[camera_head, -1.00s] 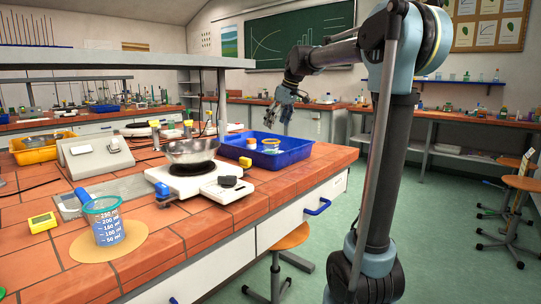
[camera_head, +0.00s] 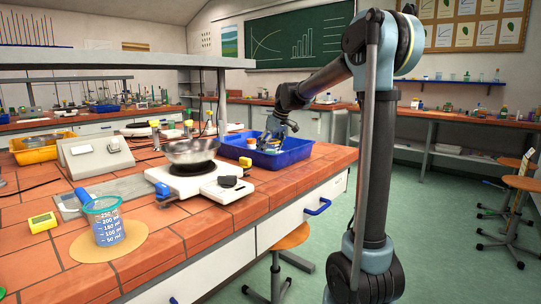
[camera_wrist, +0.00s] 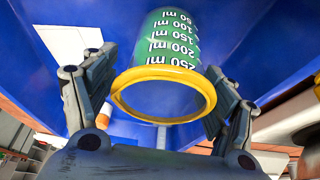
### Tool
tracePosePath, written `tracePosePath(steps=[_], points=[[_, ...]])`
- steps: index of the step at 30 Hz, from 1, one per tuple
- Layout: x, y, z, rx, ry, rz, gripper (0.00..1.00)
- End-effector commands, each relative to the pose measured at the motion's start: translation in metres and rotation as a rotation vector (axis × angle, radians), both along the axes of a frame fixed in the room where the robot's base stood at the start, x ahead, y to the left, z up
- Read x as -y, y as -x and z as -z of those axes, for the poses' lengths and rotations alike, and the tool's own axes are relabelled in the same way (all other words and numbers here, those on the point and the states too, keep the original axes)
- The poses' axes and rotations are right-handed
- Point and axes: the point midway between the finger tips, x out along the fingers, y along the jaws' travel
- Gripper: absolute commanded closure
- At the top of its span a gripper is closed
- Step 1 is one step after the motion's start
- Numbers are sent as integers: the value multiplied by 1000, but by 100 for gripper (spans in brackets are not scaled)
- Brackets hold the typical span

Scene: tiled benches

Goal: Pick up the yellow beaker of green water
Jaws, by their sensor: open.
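The yellow-rimmed beaker of green water (camera_wrist: 170,40) is in the wrist view, with its yellow rim toward the camera and white volume marks appearing upside down. It stands in the blue tray (camera_head: 290,160) at the right part of the bench. My gripper (camera_wrist: 160,68) is open, with one finger on each side of the beaker; I cannot tell whether they touch it. In the head view my gripper (camera_head: 272,140) is over the tray and mostly hides the beaker.
A green-rimmed beaker of blue liquid (camera_head: 108,228) stands on a round mat at front left. A hotplate (camera_head: 188,179) with a metal bowl (camera_head: 191,152) is left of the tray. An orange-capped white container (camera_head: 251,143) is by the tray's left side.

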Motion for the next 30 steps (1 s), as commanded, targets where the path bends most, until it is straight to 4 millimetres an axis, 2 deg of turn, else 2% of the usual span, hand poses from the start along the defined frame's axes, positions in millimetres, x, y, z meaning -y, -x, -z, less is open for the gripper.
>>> tracePosePath(steps=[4, 11, 17, 18, 30], points=[[-4, -3, 10, 0, 0, 0, 22], [-4, -3, 11, 0, 0, 0, 22], [-3, -3, 11, 0, 0, 0, 65], [-3, -3, 11, 0, 0, 0, 70], [-3, -3, 10, 0, 0, 0, 73]])
